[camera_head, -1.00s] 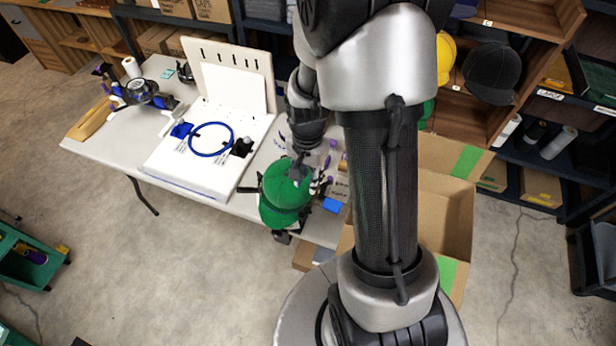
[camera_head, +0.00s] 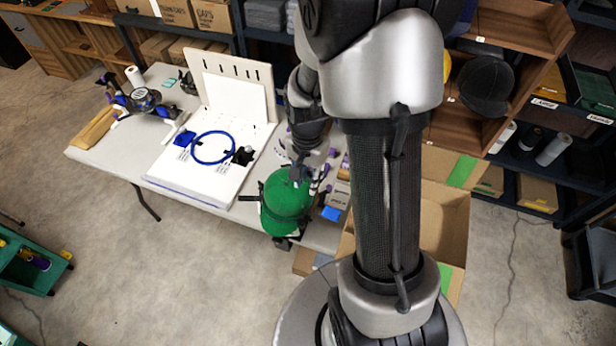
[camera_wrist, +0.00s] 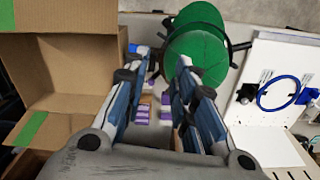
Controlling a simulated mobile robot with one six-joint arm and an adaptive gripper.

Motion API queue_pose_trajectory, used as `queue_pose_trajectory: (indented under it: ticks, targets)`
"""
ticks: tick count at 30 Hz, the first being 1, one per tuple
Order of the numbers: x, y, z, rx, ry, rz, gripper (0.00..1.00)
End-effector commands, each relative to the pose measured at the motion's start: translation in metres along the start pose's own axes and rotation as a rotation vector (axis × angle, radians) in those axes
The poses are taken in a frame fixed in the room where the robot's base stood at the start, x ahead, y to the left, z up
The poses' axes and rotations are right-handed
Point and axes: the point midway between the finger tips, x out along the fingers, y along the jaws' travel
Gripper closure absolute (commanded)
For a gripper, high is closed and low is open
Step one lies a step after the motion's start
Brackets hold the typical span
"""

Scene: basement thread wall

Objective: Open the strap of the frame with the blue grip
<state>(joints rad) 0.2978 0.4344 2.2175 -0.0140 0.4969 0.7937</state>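A blue ring (camera_head: 212,148) with a blue block (camera_head: 184,138) and a black block (camera_head: 242,156) lies on a white board; I cannot tell which thing is the frame with the blue grip. My gripper (camera_head: 303,172) is just above the cap's back side. In the wrist view my gripper (camera_wrist: 164,62) has its fingers apart and nothing between the tips.
An open cardboard box (camera_head: 440,215) stands right of the table, close to my arm. A small blue item (camera_head: 331,213) and several purple-ended pieces lie beside the cap. A dark device with blue parts (camera_head: 141,98) stands at the table's far left. Shelves (camera_head: 520,120) are at the right.

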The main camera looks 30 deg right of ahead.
Motion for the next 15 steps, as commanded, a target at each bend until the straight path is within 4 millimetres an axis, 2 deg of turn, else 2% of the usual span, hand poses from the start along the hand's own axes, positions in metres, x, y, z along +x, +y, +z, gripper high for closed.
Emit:
queue_pose_trajectory:
  ticks: [4, 7, 11, 15]
  targets:
    - [0.0, 0.0, 0.0, 0.0, 0.0, 0.0, 0.75]
    - [0.006, 0.003, -0.003, 0.03, -0.008, -0.001, 0.82]
    - [0.038, 0.022, -0.017, 0.216, -0.061, -0.015, 0.91]
    - [0.076, 0.047, -0.035, 0.492, -0.144, -0.048, 1.0]
